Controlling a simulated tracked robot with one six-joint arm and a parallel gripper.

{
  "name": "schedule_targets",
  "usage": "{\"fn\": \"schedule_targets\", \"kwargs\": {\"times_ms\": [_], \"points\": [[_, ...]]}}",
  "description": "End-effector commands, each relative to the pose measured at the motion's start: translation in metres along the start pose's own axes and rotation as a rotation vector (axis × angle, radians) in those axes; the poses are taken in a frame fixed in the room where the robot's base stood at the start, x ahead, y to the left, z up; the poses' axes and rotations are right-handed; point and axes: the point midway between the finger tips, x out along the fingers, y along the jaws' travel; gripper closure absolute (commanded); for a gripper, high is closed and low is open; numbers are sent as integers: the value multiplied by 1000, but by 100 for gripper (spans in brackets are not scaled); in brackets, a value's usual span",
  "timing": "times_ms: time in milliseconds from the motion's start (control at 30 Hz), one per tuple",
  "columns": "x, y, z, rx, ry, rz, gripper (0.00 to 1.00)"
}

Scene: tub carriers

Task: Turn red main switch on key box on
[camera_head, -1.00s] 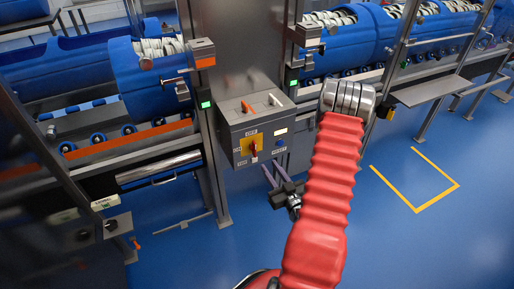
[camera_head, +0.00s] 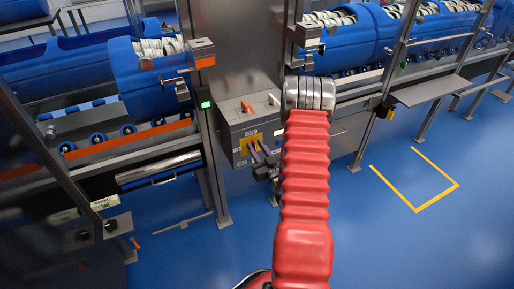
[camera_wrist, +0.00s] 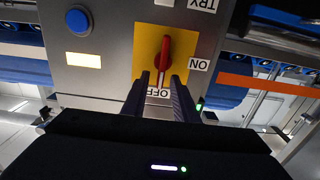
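The grey key box (camera_head: 237,122) is mounted on the metal column in the head view. It also fills the upper part of the wrist view (camera_wrist: 108,75), upside down. Its red main switch (camera_wrist: 164,50) sits on a yellow plate (camera_wrist: 144,48), with its handle pointing at the OFF label (camera_wrist: 158,92); the ON label (camera_wrist: 199,64) is to the side. My gripper (camera_wrist: 160,77) is open, with its dark fingertips on either side of the handle's end. Whether they touch it I cannot tell.
A blue button (camera_wrist: 79,19) and a lit display (camera_wrist: 83,60) are also on the box. Orange and white levers (camera_head: 247,107) stand on its top. Blue tub carriers (camera_head: 150,80) flank the column. The blue floor (camera_head: 420,250) in front is clear.

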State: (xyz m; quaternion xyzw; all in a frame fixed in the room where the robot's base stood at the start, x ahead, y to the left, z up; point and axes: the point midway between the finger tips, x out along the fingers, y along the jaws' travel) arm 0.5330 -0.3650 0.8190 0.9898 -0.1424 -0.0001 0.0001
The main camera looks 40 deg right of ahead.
Motion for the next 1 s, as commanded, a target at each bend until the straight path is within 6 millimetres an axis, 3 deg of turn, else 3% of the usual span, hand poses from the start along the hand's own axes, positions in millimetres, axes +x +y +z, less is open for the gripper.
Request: {"fn": "schedule_targets", "kwargs": {"times_ms": [233,633,1000], "points": [[0,0,0,0,0,0,73],[0,0,0,0,0,0,100],[1,1,0,-5,0,2,100]]}}
